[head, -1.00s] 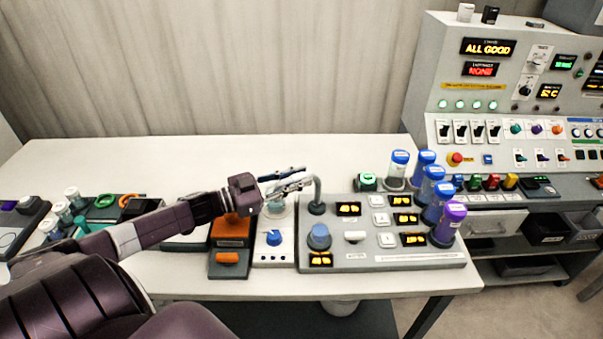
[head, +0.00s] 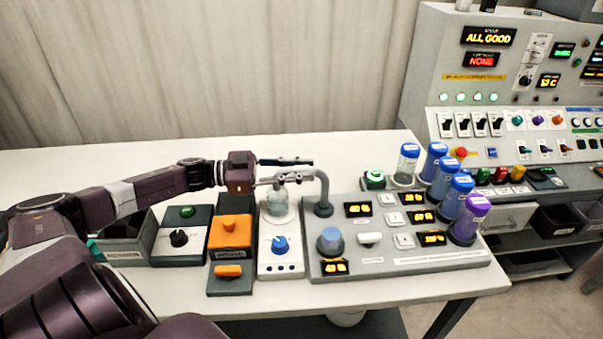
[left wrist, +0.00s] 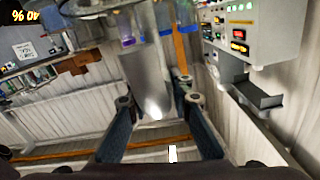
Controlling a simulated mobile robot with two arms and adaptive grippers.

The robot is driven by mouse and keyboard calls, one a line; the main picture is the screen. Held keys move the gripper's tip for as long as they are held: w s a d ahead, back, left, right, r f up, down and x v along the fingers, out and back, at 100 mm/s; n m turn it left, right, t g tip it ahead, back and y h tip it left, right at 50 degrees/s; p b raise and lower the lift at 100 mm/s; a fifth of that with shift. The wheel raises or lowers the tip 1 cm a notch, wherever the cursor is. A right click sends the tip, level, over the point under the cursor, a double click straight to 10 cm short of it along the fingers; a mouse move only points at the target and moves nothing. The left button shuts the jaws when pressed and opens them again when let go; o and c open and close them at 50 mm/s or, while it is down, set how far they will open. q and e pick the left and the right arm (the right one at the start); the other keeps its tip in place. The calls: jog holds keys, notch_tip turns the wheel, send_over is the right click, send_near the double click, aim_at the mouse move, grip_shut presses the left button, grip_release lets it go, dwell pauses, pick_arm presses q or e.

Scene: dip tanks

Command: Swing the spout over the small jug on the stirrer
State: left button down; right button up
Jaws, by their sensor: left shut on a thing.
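The grey spout (head: 322,190) rises from the right-hand dosing panel and bends left at its top. Its arm reaches across above the small glass jug (head: 278,204), which stands on the white stirrer (head: 280,260) with the blue knob. My left gripper (head: 296,170) is shut on the spout's upper arm, above the jug. In the left wrist view the grey spout (left wrist: 148,85) runs between my two fingers (left wrist: 158,105). The spout's outlet is partly hidden by the fingers, so I cannot tell exactly where it points. My right gripper is out of view.
An orange device (head: 230,232) stands left of the stirrer. The grey panel (head: 440,258) with lit displays lies to the right, with several capped bottles (head: 455,196) along its right side. The table behind the devices (head: 120,172) is clear.

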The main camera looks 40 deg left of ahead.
pick_arm(q)
jog(key=c, duration=1.7)
grip_release()
jog(key=shift+v, duration=6)
